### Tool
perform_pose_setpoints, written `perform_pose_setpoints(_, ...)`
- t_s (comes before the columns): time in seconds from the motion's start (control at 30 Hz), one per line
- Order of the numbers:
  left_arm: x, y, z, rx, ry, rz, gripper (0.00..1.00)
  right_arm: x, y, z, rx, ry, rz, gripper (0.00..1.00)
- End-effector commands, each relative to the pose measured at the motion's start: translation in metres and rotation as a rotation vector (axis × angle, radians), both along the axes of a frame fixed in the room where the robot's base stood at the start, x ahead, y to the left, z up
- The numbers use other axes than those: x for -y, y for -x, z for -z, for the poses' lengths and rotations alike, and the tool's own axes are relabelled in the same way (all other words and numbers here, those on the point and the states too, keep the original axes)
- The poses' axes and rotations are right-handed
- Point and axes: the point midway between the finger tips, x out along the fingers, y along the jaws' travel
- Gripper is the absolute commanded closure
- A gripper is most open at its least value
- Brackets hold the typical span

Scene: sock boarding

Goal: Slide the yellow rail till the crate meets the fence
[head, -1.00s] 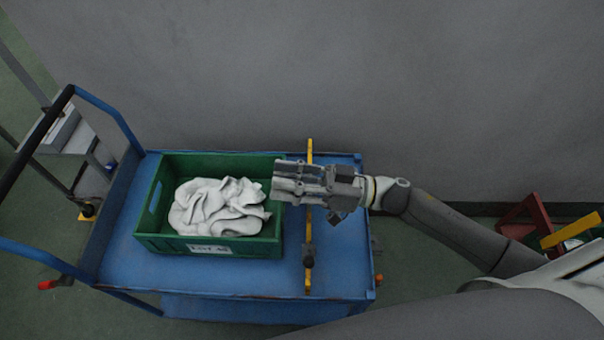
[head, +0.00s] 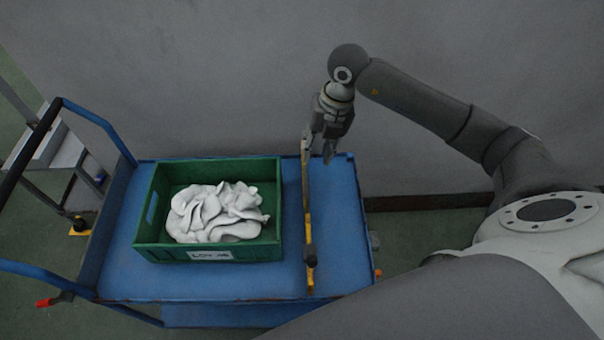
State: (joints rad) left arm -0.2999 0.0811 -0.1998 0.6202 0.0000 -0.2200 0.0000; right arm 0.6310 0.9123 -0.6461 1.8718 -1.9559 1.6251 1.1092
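The yellow rail (head: 308,228) lies across the right part of the blue cart top, with a dark knob near its front end. The green crate (head: 153,247) stands left of the rail, with a strip of blue deck between them. It holds a heap of crumpled white socks (head: 218,212) and bears a white label. My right gripper (head: 318,155) is at the rail's far end, pointing down. Its fingers look apart, one over the rail and one to its right; contact is unclear. I cannot make out a separate fence. My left gripper is not in view.
The blue cart (head: 337,225) stands against a grey wall (head: 220,80). Its blue end frame with a dark handle (head: 33,148) rises at the left. A narrow strip of deck lies bare left of the crate, and more right of the rail.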

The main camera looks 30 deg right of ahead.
Motion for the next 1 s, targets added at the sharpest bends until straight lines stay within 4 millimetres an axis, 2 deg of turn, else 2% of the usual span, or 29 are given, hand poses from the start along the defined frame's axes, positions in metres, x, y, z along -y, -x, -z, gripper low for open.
perform_pose_setpoints(0.17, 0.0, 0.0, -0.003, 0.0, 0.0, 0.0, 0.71, -0.003, -0.001, 0.018, -0.004, 0.004, 0.0, 0.68)
perform_pose_setpoints(0.4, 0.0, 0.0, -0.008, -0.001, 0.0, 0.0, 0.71, -0.011, -0.005, 0.063, -0.004, 0.003, 0.001, 0.68)
perform_pose_setpoints(0.6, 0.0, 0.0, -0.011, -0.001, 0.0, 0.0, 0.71, -0.017, -0.008, 0.093, -0.003, 0.002, 0.001, 0.68)
perform_pose_setpoints(0.8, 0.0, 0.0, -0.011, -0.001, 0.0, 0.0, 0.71, -0.018, -0.009, 0.104, 0.0, 0.003, 0.0, 0.68)
perform_pose_setpoints(1.0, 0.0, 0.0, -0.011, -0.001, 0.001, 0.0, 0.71, -0.018, -0.009, 0.105, 0.0, 0.002, 0.0, 0.68)
